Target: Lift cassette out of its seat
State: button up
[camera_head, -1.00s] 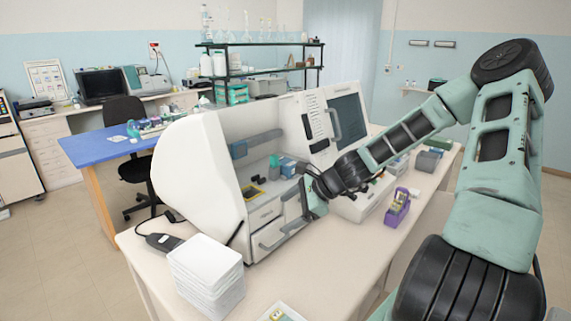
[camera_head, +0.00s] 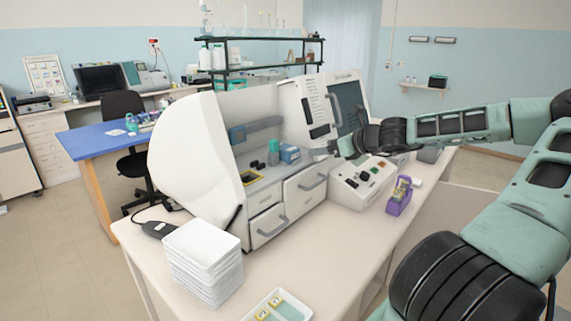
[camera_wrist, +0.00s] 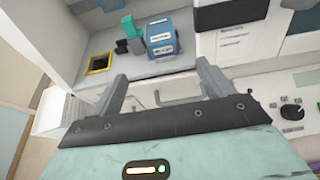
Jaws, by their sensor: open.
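Inside the open bay of the white staining machine (camera_head: 190,150) stands a small blue box (camera_head: 290,154) with white labels; it also shows in the wrist view (camera_wrist: 162,40). I cannot tell for sure whether this is the cassette. Left of it is a green-topped item (camera_wrist: 128,27). Further left, a yellow-framed dark square opening (camera_wrist: 99,63) is set in the bay floor; it also shows in the head view (camera_head: 250,178). My gripper (camera_wrist: 162,85) is open and empty, its fingers apart, in front of the bay and clear of the blue box. In the head view my gripper (camera_head: 335,149) is small and partly hidden.
Grey-handled drawers (camera_head: 268,226) lie below the bay. A control box with knobs (camera_head: 361,183) and a purple slide holder (camera_head: 399,196) stand right. A stack of white trays (camera_head: 203,265) and a tray with slides (camera_head: 277,307) are at the front. Some bench between them is clear.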

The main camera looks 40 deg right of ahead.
jog(key=b, duration=0.2)
send_near(294, 150)
notch_tip(294, 150, down, 2)
jog(key=w, duration=0.3)
jog(key=shift+r+b+x, duration=0.15)
jog(key=shift+b+x, duration=0.1)
jog(key=shift+x, duration=1.2)
jog(key=shift+r+b+x, duration=0.15)
jog(key=shift+b+x, duration=0.1)
jog(key=shift+x, duration=1.2)
jog(key=shift+w+a, duration=0.1)
jog(key=c, duration=1.2)
